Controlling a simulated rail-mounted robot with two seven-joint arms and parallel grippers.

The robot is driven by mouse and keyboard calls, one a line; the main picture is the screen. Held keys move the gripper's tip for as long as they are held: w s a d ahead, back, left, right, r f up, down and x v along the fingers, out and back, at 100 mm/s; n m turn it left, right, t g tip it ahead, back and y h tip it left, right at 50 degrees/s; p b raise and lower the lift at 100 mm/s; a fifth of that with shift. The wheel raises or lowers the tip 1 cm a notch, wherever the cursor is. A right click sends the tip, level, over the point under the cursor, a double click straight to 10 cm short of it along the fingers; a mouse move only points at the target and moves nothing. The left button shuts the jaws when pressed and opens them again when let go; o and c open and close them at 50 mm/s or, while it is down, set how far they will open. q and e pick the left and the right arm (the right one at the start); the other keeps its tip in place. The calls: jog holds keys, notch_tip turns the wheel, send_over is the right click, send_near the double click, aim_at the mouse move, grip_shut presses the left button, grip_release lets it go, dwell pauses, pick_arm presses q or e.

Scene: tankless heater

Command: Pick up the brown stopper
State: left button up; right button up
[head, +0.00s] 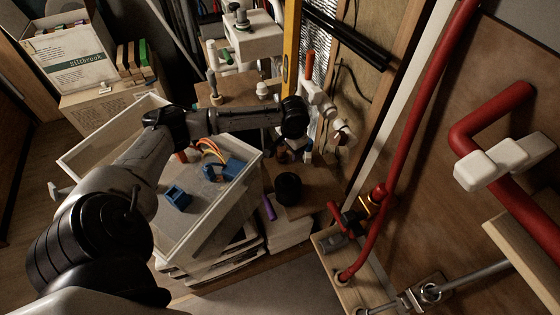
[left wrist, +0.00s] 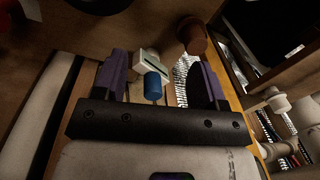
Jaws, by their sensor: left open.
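The brown stopper (left wrist: 192,36) shows in the left wrist view. It is a reddish-brown, rounded cylinder beyond the right-hand finger of my left gripper (left wrist: 160,62). The gripper's purple-padded fingers are spread apart and do not hold the stopper. A white fitting (left wrist: 150,62) with a blue cylinder (left wrist: 153,86) shows between the fingers, apparently beyond them. In the head view my left arm reaches across the bin to the wooden shelf, and its wrist hides part of the shelf. I cannot surely pick out the stopper there. My right gripper is not in view.
A clear-walled bin (head: 205,222) holds blue parts (head: 177,197) and orange wires. Red pipes (head: 415,130) run along the right. A carton (head: 75,58) stands at the back left.

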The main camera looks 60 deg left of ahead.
aim_at(282, 149)
pick_arm(q)
jog(key=a+n+b, duration=0.1)
jog(key=a, duration=0.1)
jog(key=a+r+n, duration=0.1)
jog(key=a, duration=0.1)
jog(key=w+a+n+b, duration=0.1)
jog(key=a, duration=0.2)
jog(key=shift+r+h+b, duration=0.3)
jog(key=shift+r+h, duration=0.1)
notch_tip(282, 149, down, 8)
jog(key=shift+d+r+b, duration=0.1)
jog(key=shift+r+b, duration=0.1)
jog(key=shift+b, duration=0.7)
jog(key=shift+s+d+f+b, duration=0.15)
jog(key=shift+f+b, duration=0.95)
jog(key=shift+f, duration=1.5)
jog(key=c, duration=1.2)
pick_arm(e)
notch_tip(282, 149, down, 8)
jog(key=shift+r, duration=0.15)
